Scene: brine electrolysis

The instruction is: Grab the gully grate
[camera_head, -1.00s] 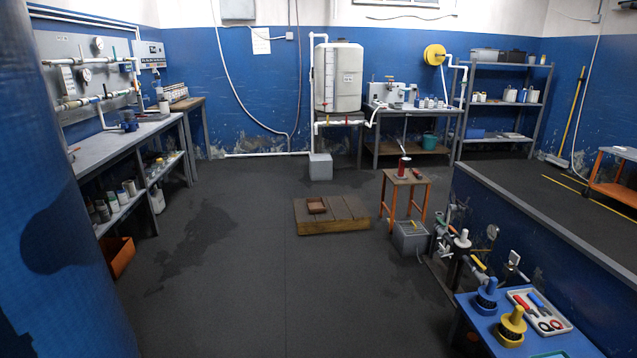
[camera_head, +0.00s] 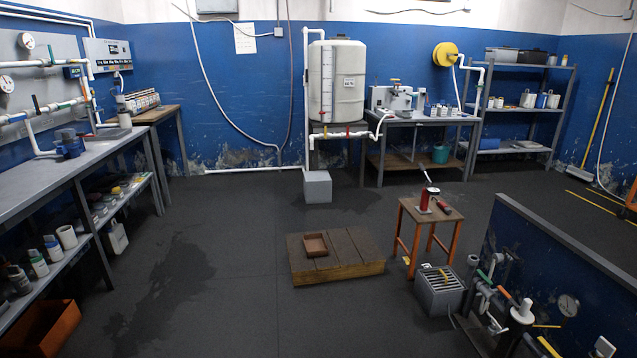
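A grey box-like gully (camera_head: 437,302) stands on the floor right of centre, in front of the small orange-legged stool. A slatted grate (camera_head: 432,280) lies on its top, and a small yellow piece shows at the grate's upper edge. Pipes and valves stand close on its right side. My gripper is not in view, so whether it is open or shut does not show.
A low wooden platform (camera_head: 362,268) bearing a brown tray (camera_head: 316,245) lies left of the gully. The stool (camera_head: 446,217) holds a red object. A blue partition wall (camera_head: 545,262) and pipework bound the right. The floor (camera_head: 215,270) at left centre is clear.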

